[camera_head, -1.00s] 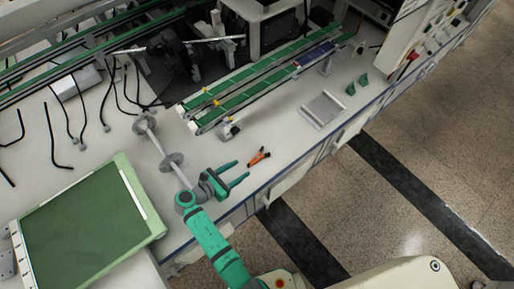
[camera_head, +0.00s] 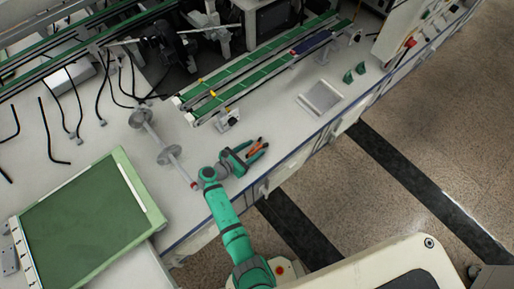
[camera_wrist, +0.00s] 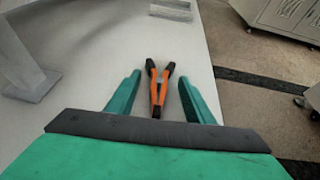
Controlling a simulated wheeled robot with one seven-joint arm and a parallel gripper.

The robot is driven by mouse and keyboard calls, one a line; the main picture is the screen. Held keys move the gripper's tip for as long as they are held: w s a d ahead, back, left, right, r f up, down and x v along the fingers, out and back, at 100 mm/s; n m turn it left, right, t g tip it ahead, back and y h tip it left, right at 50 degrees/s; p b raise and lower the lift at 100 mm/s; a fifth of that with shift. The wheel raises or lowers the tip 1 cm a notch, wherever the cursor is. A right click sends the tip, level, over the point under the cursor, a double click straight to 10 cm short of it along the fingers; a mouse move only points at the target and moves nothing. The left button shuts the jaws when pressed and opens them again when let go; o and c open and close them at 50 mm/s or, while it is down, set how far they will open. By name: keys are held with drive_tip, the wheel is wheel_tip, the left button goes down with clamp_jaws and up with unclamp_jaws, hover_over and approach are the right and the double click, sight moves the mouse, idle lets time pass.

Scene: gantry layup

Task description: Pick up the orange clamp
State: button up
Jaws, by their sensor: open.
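The orange clamp (camera_wrist: 159,88) lies on the white worktop, with orange arms and black tips. In the wrist view it sits between the two green fingers of my gripper (camera_wrist: 160,98), apart from both, with its black tips pointing away from the palm. In the head view the clamp (camera_head: 256,148) shows partly between the fingers of my gripper (camera_head: 252,151), near the worktop's front edge. My gripper is open and empty. The clamp's near end is close to the palm's dark edge.
A grey tray (camera_head: 319,98) and small green blocks (camera_head: 354,74) lie to the right. A large green-topped panel (camera_head: 85,215) is at the lower left.

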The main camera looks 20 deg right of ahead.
drive_tip(key=shift+w+d, duration=0.2)
drive_tip(key=c, duration=0.3)
drive_tip(key=shift+a, duration=0.15)
drive_tip(key=c, duration=0.8)
drive_tip(key=shift+s+d, duration=0.15)
drive_tip(key=shift+d, duration=0.05)
